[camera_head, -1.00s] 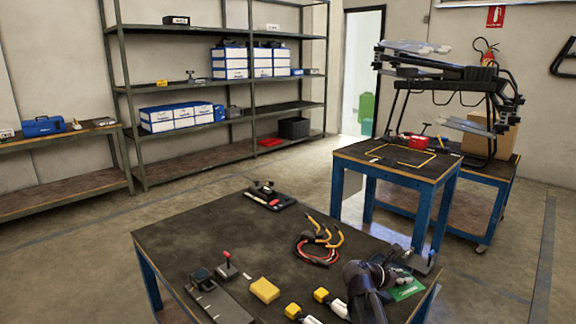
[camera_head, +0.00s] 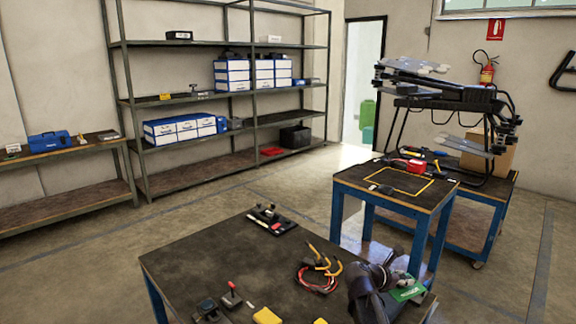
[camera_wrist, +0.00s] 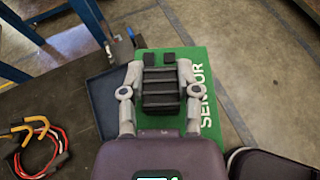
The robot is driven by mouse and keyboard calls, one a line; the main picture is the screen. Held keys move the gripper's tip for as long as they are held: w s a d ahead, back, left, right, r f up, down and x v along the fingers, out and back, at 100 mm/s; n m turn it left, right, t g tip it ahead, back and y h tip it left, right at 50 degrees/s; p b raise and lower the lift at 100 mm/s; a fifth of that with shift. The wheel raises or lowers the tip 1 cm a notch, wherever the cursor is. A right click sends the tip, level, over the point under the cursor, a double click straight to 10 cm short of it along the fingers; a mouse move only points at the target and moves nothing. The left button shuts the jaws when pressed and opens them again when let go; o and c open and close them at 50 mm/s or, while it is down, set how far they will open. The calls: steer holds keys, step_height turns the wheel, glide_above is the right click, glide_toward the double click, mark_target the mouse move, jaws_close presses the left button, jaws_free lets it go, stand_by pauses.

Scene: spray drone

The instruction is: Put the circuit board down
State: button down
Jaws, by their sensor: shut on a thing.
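The circuit board (camera_head: 408,291) is a green plate near the right end of the front workbench in the head view. In the wrist view the board (camera_wrist: 203,62) carries a black ribbed block and white lettering ending in "SOR". My gripper (camera_wrist: 160,80) has its two fingers closed on either side of the black block. In the head view my gripper (camera_head: 398,279) sits over the board and partly hides it. The board appears held above the bench top, though its exact height cannot be told.
A dark tray (camera_wrist: 103,100) lies under the board's left side. Red and yellow cables (camera_head: 318,275) lie left of my arm. A yellow block (camera_head: 266,316) is at the front. A blue-legged table (camera_head: 362,190) with a yellow outline stands behind, near the drone (camera_head: 440,92).

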mark_target(404, 278)
step_height(404, 278, up, 10)
steer(key=p, duration=0.9)
steer(key=shift+r, duration=0.15)
steer(key=shift+s, duration=0.1)
stand_by(0.4)
